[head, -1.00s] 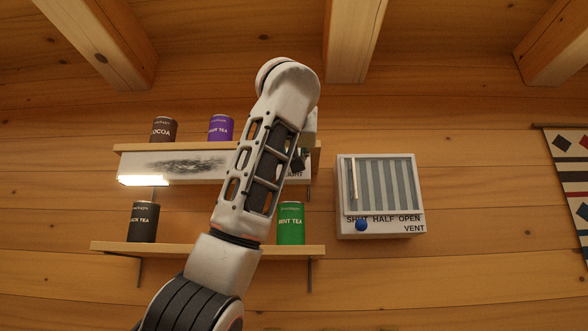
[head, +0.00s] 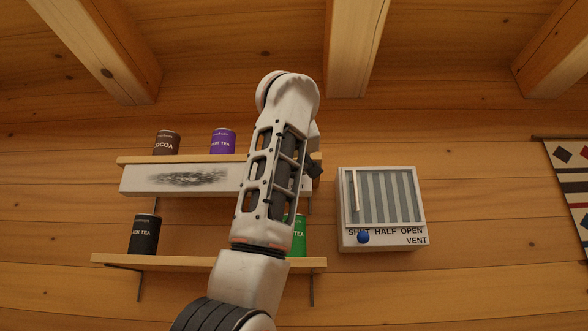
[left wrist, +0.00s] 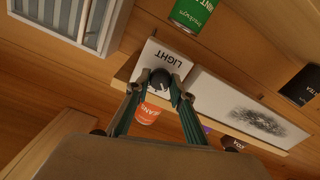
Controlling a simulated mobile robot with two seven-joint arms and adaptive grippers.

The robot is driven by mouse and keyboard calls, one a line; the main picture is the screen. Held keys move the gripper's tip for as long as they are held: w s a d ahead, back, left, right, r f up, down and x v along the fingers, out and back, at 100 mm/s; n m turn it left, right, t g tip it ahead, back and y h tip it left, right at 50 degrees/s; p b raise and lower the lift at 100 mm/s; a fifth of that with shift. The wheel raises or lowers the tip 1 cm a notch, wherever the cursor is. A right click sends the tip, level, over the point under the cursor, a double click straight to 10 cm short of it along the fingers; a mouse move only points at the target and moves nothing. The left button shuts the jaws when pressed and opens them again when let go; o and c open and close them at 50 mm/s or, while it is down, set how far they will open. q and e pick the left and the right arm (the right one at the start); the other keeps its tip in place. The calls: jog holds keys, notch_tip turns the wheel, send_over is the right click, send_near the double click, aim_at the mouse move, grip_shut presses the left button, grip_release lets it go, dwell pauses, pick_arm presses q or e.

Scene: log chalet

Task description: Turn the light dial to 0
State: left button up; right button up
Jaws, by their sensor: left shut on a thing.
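The light dial (left wrist: 160,80) is a small dark round knob on a white panel marked LIGHT (left wrist: 168,56), which shows upside down in the left wrist view. My left gripper (left wrist: 159,88) is shut on the dial, with one green-grey finger at each side of it. The dial's pointer and any 0 mark cannot be made out. In the head view my left arm hides the dial and most of the panel's right end. The long white light panel (head: 215,178) under the upper shelf shows a dark smudge and no glow. My right gripper is in neither view.
Tea and cocoa tins stand on the upper shelf (head: 135,159) and lower shelf (head: 115,258); the green tin (head: 300,238) is partly behind my arm. A vent box (head: 385,208) with a blue knob (head: 363,237) hangs close to the right.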

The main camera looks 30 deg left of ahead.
pick_arm(q)
jog(key=o, duration=1.1)
jog(key=v, duration=1.2)
